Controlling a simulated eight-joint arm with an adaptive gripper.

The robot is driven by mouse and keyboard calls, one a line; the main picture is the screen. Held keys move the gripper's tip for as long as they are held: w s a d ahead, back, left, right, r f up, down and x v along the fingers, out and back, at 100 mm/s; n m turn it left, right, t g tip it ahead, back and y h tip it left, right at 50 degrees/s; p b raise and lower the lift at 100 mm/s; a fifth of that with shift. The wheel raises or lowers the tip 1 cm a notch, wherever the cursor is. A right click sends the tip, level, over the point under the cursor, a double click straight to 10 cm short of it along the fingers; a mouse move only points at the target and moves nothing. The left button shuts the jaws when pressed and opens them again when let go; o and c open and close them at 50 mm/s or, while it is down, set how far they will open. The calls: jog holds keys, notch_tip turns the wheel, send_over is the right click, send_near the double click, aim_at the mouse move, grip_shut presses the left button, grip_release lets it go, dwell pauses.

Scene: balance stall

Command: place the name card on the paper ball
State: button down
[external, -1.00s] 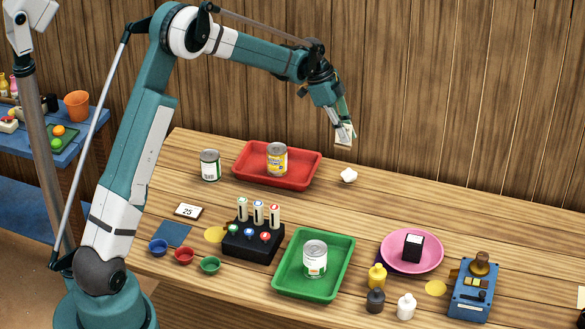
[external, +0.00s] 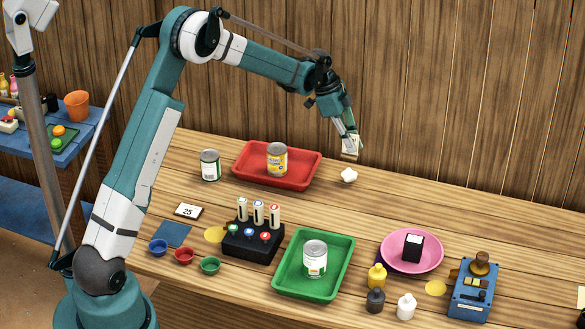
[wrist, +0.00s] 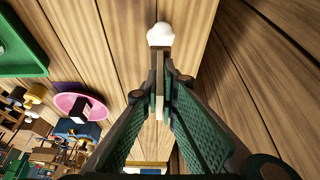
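The paper ball (external: 348,175) is a small white crumpled lump on the table, right of the red tray. It also shows at the top of the wrist view (wrist: 161,34). My gripper (external: 349,148) is above the ball, tilted down. In the wrist view my gripper (wrist: 160,88) is shut on a thin pale piece, which I take to be the name card (wrist: 159,104). The card is seen nearly edge-on, so its face is hidden. Its lower end (external: 350,156) is a little above the ball; a small gap shows in the external view.
A red tray (external: 241,177) with a yellow can (external: 277,159) stands left of the ball. A green tray (external: 283,283), a pink plate (external: 433,265) and a card marked 25 (external: 188,210) are nearer the front. The table right of the ball is clear.

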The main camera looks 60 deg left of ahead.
aim_at(350, 157)
jog(key=shift+f, duration=1)
jog(key=shift+f, duration=1.85)
jog(key=shift+f, duration=0.1)
jog(key=c, duration=2.7)
grip_release()
jog(key=shift+o, duration=0.2)
jog(key=v, duration=1.2)
